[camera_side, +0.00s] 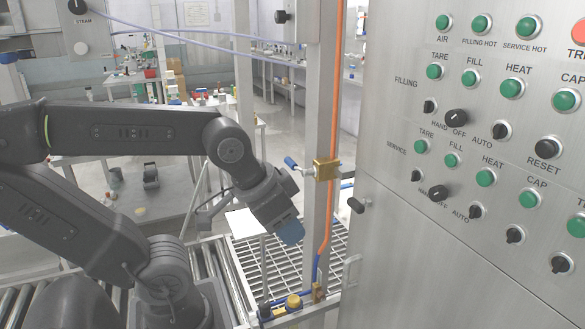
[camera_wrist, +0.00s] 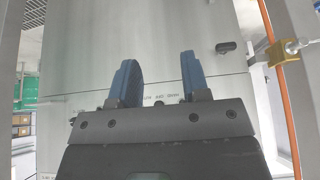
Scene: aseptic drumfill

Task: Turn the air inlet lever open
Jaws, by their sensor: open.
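A brass valve (camera_side: 325,169) sits on the upright post, in line with an orange hose. A lever with a blue grip (camera_side: 290,162) sticks out to its left; this looks like the air inlet lever. In the wrist view the brass valve (camera_wrist: 284,52) is at the upper right, with part of the metal lever (camera_wrist: 294,46) beside it, cut by the edge. My gripper (camera_side: 290,233) has blue fingers and points down, below and left of the valve, apart from it. In the wrist view my gripper (camera_wrist: 158,72) is open with nothing between the fingers.
The steel control cabinet (camera_side: 400,250) with green buttons and black knobs stands at the right. A black handle (camera_side: 356,205) sticks out from its edge. The post (camera_side: 318,90) rises beside my gripper. Brass and blue fittings (camera_side: 293,302) are low on the frame. A grating (camera_side: 270,265) lies below.

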